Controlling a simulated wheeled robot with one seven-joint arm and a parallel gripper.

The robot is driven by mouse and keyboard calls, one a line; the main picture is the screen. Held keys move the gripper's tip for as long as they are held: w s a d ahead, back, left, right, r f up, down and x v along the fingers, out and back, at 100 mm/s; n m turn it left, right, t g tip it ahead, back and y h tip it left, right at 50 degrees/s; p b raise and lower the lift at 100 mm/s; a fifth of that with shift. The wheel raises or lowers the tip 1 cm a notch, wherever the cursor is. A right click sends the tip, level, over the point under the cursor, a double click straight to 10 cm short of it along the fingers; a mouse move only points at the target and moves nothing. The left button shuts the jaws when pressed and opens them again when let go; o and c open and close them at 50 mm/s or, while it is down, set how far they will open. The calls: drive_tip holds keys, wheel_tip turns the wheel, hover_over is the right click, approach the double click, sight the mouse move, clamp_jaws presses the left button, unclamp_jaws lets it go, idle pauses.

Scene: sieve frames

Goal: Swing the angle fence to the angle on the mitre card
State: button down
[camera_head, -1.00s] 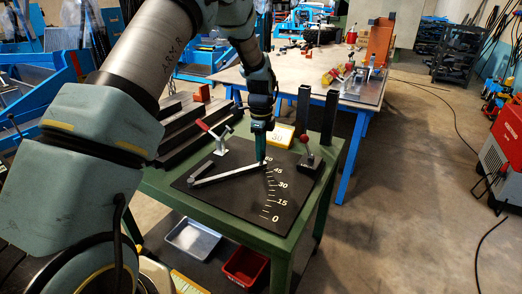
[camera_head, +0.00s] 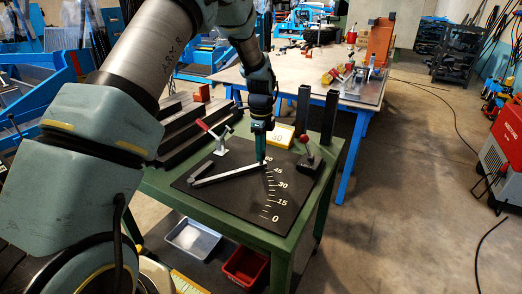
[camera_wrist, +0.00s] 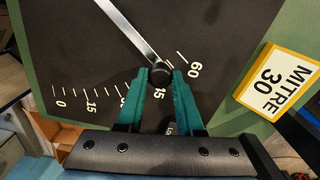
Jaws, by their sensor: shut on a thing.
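The angle fence (camera_head: 228,175), a pale metal bar, lies across the black dial plate (camera_head: 235,205), its pivot end at left. In the wrist view the fence (camera_wrist: 130,28) ends in a dark round knob (camera_wrist: 159,74). My gripper (camera_head: 261,160) points down, its green fingers (camera_wrist: 160,80) shut on the knob from both sides. The fence's free end is near the upper end of the 0-to-60 scale (camera_head: 270,195), around 45 to 60; the fingers cover part of the numbers, so the exact angle is unclear. The mitre card (camera_wrist: 277,80) reads MITRE 30; it also shows in the head view (camera_head: 280,136).
A red-handled clamp (camera_head: 215,140) stands behind the fence's pivot end. A red-knobbed lever (camera_head: 308,155) stands right of the scale. Dark posts (camera_head: 329,118) rise at the green bench's back right. The plate beside the lower scale numbers is clear.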

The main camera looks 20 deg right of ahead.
idle(0.3)
drive_tip(key=s+m, duration=0.1)
drive_tip(key=s, duration=0.2)
drive_tip(key=s+a+m, duration=0.1)
drive_tip(key=s+m, duration=0.1)
drive_tip(key=s, duration=0.1)
drive_tip(key=s+a+m, duration=0.1)
drive_tip(key=s+m, duration=0.1)
drive_tip(key=s, duration=0.2)
drive_tip(key=c, duration=0.5)
unclamp_jaws()
drive_tip(key=shift+c, duration=0.2)
wheel_tip(320, 180, up, 11)
drive_tip(key=b, duration=0.2)
drive_tip(key=shift+f, duration=0.1)
